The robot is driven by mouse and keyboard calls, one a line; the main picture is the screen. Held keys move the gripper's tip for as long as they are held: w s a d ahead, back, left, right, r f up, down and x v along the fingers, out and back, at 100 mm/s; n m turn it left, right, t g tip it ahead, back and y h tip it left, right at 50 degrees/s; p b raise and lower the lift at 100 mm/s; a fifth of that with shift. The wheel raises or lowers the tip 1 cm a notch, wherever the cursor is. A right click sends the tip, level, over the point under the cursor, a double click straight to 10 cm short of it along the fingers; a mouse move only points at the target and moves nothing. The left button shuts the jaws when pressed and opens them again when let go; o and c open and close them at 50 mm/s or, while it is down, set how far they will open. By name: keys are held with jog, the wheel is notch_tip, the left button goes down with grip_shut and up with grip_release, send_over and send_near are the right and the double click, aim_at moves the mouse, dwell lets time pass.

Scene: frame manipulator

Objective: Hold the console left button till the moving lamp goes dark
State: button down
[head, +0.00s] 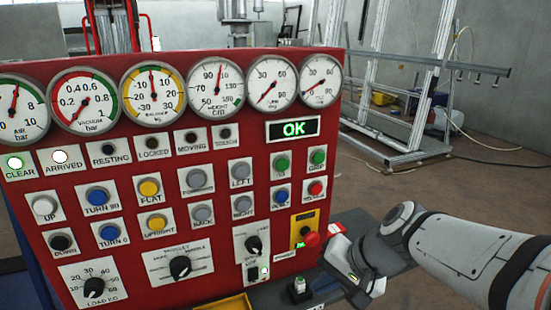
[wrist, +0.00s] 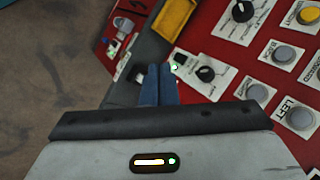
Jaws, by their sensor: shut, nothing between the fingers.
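The red console (head: 150,235) fills the left and middle of the head view. Its grey LEFT button (head: 241,171) is right of centre on the panel; it also shows at the right edge of the wrist view (wrist: 301,118). The MOVING lamp (head: 191,137) in the upper row looks dark. My gripper (head: 350,268) is at the console's lower right, well away from the LEFT button, with its fingertips not clear in the head view. In the wrist view its two blue fingers (wrist: 158,70) are together, with nothing held.
The CLEAR lamp (head: 15,162) is lit green and the ARRIVED lamp (head: 60,157) white. A green OK display (head: 293,129) is lit. A red mushroom button (head: 312,239) juts out near my gripper. A metal frame (head: 390,90) stands behind, with open floor at right.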

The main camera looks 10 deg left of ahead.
aim_at(242, 172)
jog(key=w+a+r+m+t+y+p, duration=0.1)
jog(key=w+a+r+m+y+p, duration=0.2)
jog(key=w+a+r, duration=0.5)
jog(key=a+r+m+y, duration=0.1)
jog(key=a+r+y, duration=0.1)
jog(key=a+r, duration=0.2)
jog(key=shift+w+a+m+y+p, duration=0.2)
jog(key=shift+m+y+p, duration=0.1)
jog(key=shift+y+p, duration=0.1)
jog(key=w+a+p, duration=0.1)
jog(key=w+a, duration=0.3)
jog(key=w, duration=0.3)
jog(key=shift+w+a+p, duration=0.2)
jog(key=shift+a+p, duration=0.1)
jog(key=shift+p, duration=0.1)
dwell(1.1)
jog(key=shift+w+a, duration=0.25)
jog(key=shift+w, duration=0.2)
